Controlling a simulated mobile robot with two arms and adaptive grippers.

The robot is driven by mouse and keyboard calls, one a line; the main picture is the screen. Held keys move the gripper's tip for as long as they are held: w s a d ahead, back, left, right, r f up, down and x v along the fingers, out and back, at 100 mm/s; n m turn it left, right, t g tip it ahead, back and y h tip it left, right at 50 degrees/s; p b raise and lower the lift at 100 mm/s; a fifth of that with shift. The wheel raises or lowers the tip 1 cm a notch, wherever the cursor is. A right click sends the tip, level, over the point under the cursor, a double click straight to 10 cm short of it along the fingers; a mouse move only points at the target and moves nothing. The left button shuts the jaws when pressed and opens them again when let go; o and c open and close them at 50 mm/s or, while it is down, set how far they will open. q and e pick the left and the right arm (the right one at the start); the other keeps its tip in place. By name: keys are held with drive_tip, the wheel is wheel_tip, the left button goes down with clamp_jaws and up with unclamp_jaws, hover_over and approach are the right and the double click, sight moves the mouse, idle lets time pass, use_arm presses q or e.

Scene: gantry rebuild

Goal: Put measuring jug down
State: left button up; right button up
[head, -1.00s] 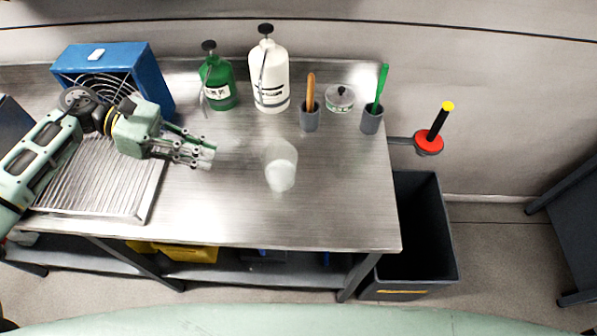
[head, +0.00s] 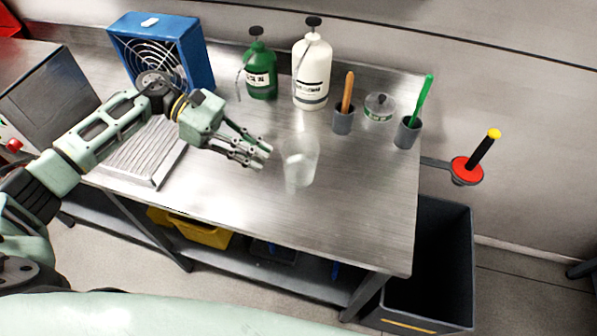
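The measuring jug (head: 301,160) is a clear, see-through vessel standing upright on the steel table (head: 350,215), near its middle. My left gripper (head: 267,157) reaches in from the left above the table. Its two fingers point right, toward the jug, with a gap between them and nothing held. The fingertips are just left of the jug and look apart from it. My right gripper is not in view.
A blue fan box (head: 190,50), a green bottle (head: 260,75) and a white bottle (head: 312,75) stand at the back. Grey cups (head: 343,121) with tools and a lidded dish (head: 379,108) are behind right. The front right tabletop is clear.

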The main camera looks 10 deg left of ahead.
use_arm(q)
drive_tip(key=b, duration=0.4)
approach(290, 181)
drive_tip(key=d+f, duration=0.2)
drive_tip(key=shift+w+f, duration=0.3)
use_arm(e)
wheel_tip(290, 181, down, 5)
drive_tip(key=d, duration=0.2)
use_arm(q)
drive_tip(key=p+x, duration=0.4)
drive_tip(key=x, duration=0.3)
drive_tip(key=shift+s+d+r+p, duration=0.15)
drive_tip(key=shift+s+d+p, duration=0.05)
drive_tip(key=shift+p, duration=0.2)
drive_tip(key=shift+d+f, duration=0.15)
drive_tip(key=shift+f, duration=0.05)
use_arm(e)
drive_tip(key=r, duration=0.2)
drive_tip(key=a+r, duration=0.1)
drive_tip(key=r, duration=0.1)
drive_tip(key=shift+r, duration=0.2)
use_arm(q)
drive_tip(key=shift+c, duration=0.7)
clamp_jaws()
drive_tip(key=shift+r, duration=0.1)
